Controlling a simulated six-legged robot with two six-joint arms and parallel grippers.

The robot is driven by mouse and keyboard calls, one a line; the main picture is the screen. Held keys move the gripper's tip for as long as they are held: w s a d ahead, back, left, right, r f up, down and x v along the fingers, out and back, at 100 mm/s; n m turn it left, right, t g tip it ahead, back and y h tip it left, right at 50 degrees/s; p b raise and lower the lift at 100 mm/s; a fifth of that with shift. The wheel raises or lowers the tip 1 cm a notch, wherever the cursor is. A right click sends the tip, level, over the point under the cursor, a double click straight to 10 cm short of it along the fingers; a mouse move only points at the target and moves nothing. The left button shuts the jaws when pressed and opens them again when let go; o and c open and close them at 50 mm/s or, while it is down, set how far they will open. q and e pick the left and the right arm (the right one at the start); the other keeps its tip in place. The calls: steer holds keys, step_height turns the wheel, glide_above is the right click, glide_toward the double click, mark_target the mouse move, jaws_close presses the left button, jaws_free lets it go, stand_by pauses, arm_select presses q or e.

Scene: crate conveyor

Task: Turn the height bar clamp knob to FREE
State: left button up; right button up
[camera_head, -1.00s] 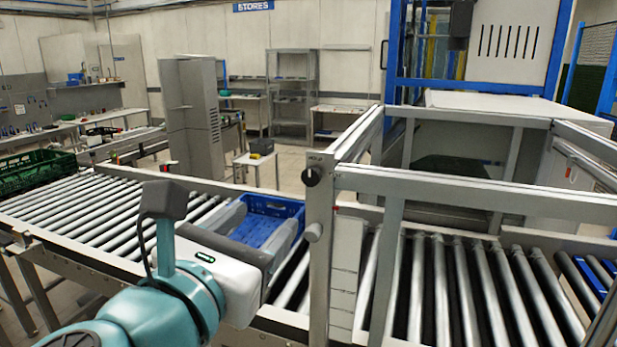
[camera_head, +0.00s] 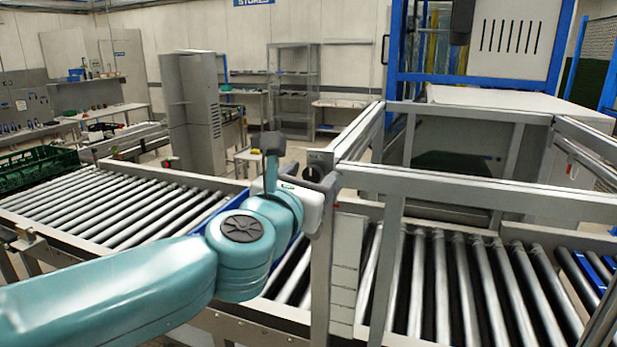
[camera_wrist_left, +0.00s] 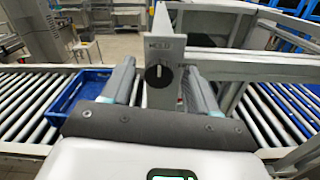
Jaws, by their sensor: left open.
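The black clamp knob (camera_wrist_left: 158,75) is on the face of the grey upright post (camera_wrist_left: 165,28), under a label reading HOLD. Its white mark points up toward that label. In the head view the knob (camera_head: 315,173) is partly hidden by my left gripper (camera_head: 322,187). My left gripper (camera_wrist_left: 159,78) is open, with one dark finger on each side of the post and knob. The knob sits between the fingers in the wrist view; I see no contact with it. My right gripper is not in view.
A blue crate (camera_wrist_left: 66,108) lies on the rollers left of the post, mostly hidden by my arm in the head view. Grey rails (camera_head: 430,184) run right from the post above more rollers (camera_head: 440,290). A green crate (camera_head: 38,165) stands at far left.

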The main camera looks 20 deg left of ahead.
arm_select(q)
steer(key=shift+w+a+f, duration=0.1)
steer(key=c, duration=1)
steer(key=shift+c, duration=0.2)
steer(key=shift+m, duration=0.3)
steer(key=m, duration=0.3)
steer(key=shift+m+p, duration=0.4)
steer(key=m+p, duration=0.1)
steer(key=m, duration=0.3)
steer(key=shift+m, duration=0.3)
steer(key=m+p, duration=0.1)
steer(key=m, duration=0.3)
steer(key=shift+m+p, duration=0.95)
steer(key=shift+m, duration=1.45)
